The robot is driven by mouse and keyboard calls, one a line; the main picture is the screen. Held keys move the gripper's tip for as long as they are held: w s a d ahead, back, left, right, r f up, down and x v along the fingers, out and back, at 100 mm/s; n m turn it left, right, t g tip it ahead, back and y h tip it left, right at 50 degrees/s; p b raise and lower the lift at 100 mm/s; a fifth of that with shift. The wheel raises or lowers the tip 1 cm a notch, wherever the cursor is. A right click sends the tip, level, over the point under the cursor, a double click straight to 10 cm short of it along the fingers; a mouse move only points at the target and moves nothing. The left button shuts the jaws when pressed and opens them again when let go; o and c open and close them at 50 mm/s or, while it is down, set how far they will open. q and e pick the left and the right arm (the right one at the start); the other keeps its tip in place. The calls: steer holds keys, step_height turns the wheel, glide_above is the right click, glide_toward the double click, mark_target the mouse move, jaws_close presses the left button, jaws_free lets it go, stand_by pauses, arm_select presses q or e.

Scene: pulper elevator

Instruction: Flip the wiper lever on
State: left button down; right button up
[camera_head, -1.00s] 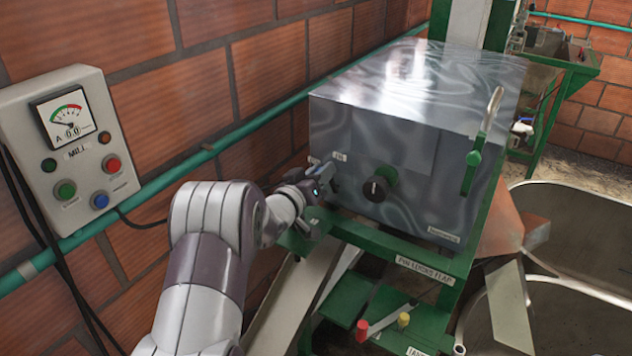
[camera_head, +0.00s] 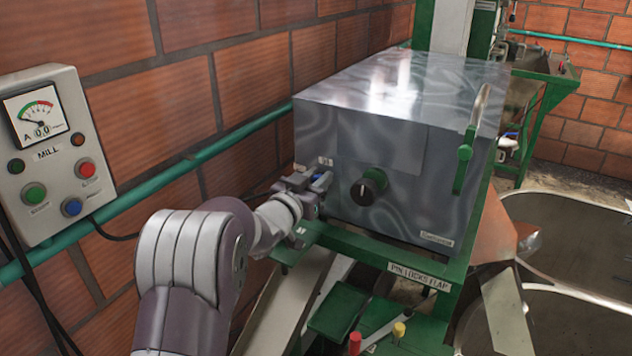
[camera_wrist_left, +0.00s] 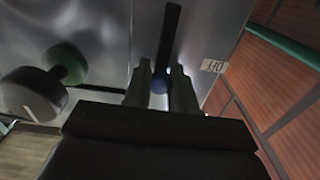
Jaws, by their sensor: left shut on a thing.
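The wiper lever shows in the left wrist view as a dark bar (camera_wrist_left: 169,35) with a blue ball end (camera_wrist_left: 158,84). My left gripper (camera_wrist_left: 160,86) has its two fingers on either side of the blue end and is shut on it. In the head view my left gripper (camera_head: 318,184) is at the left part of the metal box's front face, left of the black knob; a bit of blue shows there. The fingers hide most of the lever in the head view. A small label (camera_wrist_left: 213,66) sits beside the lever. My right gripper is not in view.
A black knob with a green base (camera_head: 368,187) sits close right of the gripper on the metal box (camera_head: 400,130). A green frame (camera_head: 400,250) runs below. The mill control box (camera_head: 50,150) and a green pipe (camera_head: 225,142) are on the brick wall at left.

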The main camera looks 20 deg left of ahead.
arm_select(q)
steer(key=shift+f, duration=0.1)
steer(key=c, duration=1)
jaws_free()
steer(key=s, duration=0.4)
steer(key=s+b, duration=0.1)
steer(key=s, duration=0.3)
steer(key=s+a+b, duration=0.1)
steer(key=s, duration=0.3)
steer(key=shift+s, duration=0.35)
